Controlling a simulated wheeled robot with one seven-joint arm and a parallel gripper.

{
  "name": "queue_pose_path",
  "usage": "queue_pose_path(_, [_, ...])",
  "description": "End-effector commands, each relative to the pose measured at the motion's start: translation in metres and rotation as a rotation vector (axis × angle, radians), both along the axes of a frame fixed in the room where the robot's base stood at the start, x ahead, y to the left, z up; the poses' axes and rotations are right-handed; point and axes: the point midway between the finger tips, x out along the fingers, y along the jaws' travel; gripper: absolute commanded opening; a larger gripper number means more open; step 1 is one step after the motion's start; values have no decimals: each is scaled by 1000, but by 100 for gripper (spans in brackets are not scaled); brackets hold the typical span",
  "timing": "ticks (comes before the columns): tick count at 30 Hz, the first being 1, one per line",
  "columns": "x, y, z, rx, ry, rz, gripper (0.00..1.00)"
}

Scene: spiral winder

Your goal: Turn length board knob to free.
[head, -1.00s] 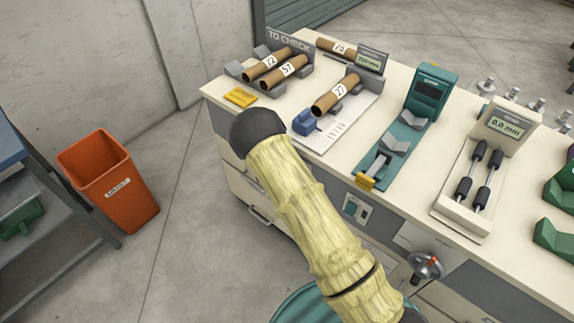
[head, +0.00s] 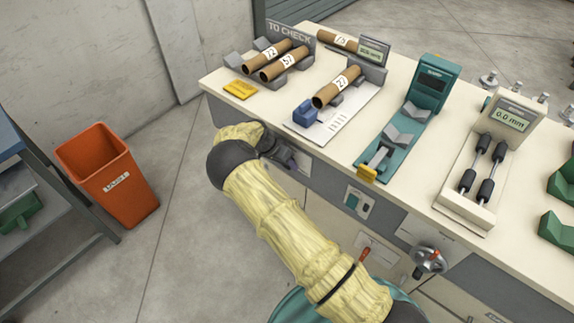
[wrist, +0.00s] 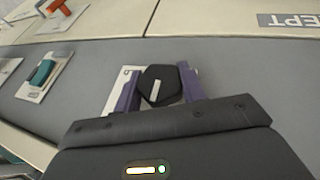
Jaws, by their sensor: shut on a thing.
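In the wrist view a black knob (wrist: 162,74) with a white pointer mark sits on a pale plate on the grey front panel. The mark stands nearly upright in that view. My gripper (wrist: 156,86) is shut on it, one purple finger on each side. Any lettering on the plate is hidden or unreadable. In the head view my gripper (head: 286,158) is at the panel below the length board (head: 312,132), and the knob is hidden. The board holds a cardboard tube (head: 337,88) marked 27 and a blue block (head: 305,115). Its display (head: 371,52) is too small to read surely.
On the bench are a teal device (head: 412,122), a roller gauge (head: 470,190) and a yellow pad (head: 240,90). An orange bin (head: 108,175) stands on the floor at left.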

Motion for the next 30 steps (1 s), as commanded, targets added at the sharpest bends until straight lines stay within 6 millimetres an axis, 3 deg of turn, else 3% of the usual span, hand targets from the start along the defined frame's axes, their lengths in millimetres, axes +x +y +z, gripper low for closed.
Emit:
queue_pose_path(9, [-3,0,-3,-1,9,-2,18])
queue_pose_path(10, [-3,0,-3,-1,9,-2,44])
queue_pose_path(13, [-3,0,-3,-1,8,-1,62])
queue_pose_path(23, [-2,2,1,0,5,1,62])
queue_pose_path(30, [-4,17,23,3,1,4,62])
